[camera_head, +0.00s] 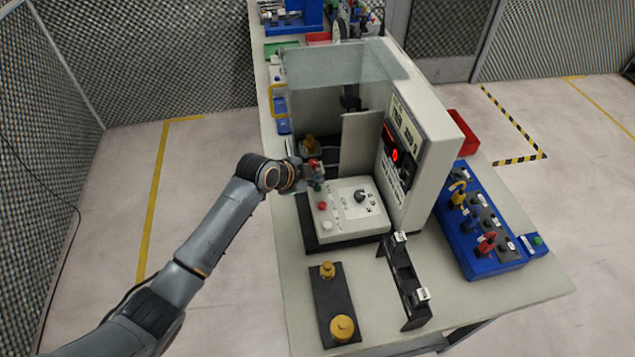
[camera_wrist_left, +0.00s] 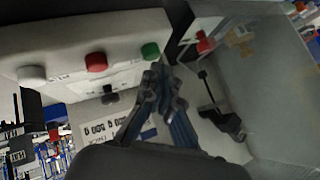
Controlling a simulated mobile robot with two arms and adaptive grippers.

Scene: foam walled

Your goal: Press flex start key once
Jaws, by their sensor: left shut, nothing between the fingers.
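A white control box (camera_head: 346,222) stands on the bench in front of the grey machine. Its left edge has a green button (camera_head: 317,186), a red button (camera_head: 322,205) and a white button (camera_head: 327,226). In the left wrist view these are the green button (camera_wrist_left: 150,50), red button (camera_wrist_left: 96,61) and white button (camera_wrist_left: 31,75). I cannot read which is the flex start key. My left gripper (camera_head: 318,176) is shut and empty, with its fingertips (camera_wrist_left: 163,72) close by the green button. I cannot tell whether they touch it. My right gripper is out of view.
The machine (camera_head: 437,120) with a red display rises behind the box, with a clear guard (camera_head: 340,62) beside it. A black plate with brass weights (camera_head: 342,327), a black bracket (camera_head: 408,285) and a blue panel (camera_head: 478,225) stand nearby. The bench's front right is clear.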

